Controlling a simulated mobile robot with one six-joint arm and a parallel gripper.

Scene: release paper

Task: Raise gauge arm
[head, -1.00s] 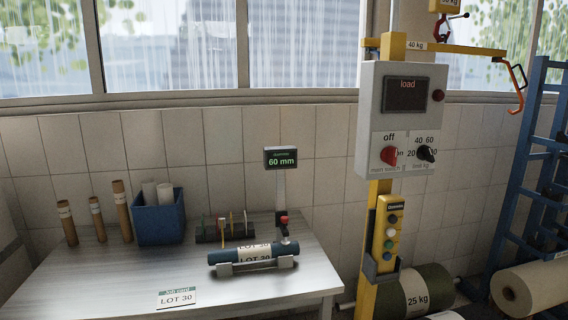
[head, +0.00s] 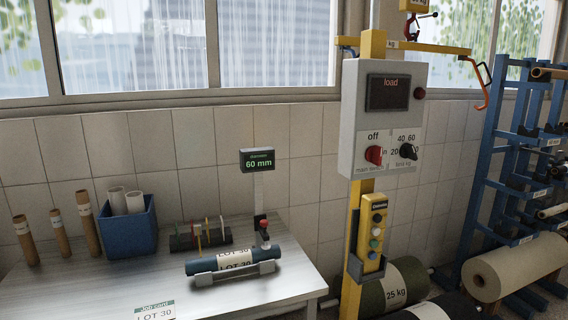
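The gauge arm (head: 264,239) is a short dark lever with a red knob (head: 263,225) on top, at the right end of the gauge on the table. It appears to rest down at the right end of a blue roll labelled LOT 30 (head: 208,264); exact contact is too small to tell. The roll lies in a grey cradle (head: 268,267). The gauge display (head: 257,161) stands on a post behind and reads 60 mm in green. My gripper is not in view.
The table (head: 290,253) also holds a blue bin (head: 130,234) with white tubes, brown tubes (head: 57,232), a slotted rack (head: 201,237) and a job card. A yellow hoist post (head: 351,245) with a control box (head: 380,117) stands right of the table. Large rolls and a blue shelf are further right.

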